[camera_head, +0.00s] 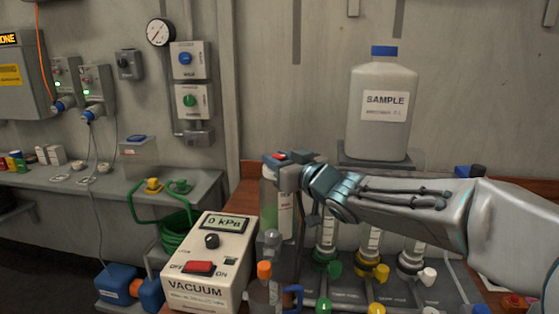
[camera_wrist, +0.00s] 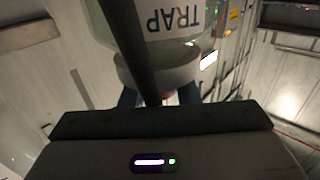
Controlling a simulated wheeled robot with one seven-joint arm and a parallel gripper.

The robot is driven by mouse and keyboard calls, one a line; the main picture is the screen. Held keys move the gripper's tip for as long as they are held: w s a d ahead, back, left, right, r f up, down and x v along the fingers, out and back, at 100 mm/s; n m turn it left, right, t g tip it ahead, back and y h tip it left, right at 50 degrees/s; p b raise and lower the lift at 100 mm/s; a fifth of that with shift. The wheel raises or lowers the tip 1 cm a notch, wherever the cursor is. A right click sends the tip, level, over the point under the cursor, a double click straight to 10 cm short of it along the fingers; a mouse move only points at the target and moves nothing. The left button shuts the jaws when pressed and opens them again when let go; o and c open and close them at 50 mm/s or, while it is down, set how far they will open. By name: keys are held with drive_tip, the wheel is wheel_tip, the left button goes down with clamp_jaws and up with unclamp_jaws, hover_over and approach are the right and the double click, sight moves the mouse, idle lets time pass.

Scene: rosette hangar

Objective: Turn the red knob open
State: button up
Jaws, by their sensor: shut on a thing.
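A small red piece, which I take for the red knob (camera_head: 270,157), shows at the top of a clear, greenish upright jar (camera_head: 268,205), with some blue beside it. My gripper (camera_head: 284,163) reaches in from the right at the jar's top and is shut on the knob, hiding most of it. How far the knob is turned cannot be seen. In the wrist view, a jar labelled TRAP (camera_wrist: 172,22) appears upside down behind a dark bar.
A vacuum box (camera_head: 215,255) with a red switch and a display reading 0 kPa stands left of the jar. A large SAMPLE bottle (camera_head: 380,115) stands behind my arm. Several coloured valves stand below my arm, including a green one (camera_head: 333,268). An orange-capped bottle (camera_head: 264,290) is in front.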

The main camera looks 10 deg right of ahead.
drive_tip(key=o, duration=0.9)
drive_tip(key=shift+o, duration=0.2)
drive_tip(key=shift+s, duration=0.1)
drive_tip(key=p+v, duration=0.2)
drive_tip(key=v, duration=1.1)
drive_tip(key=shift+s+d, duration=0.15)
drive_tip(key=shift+s, duration=0.1)
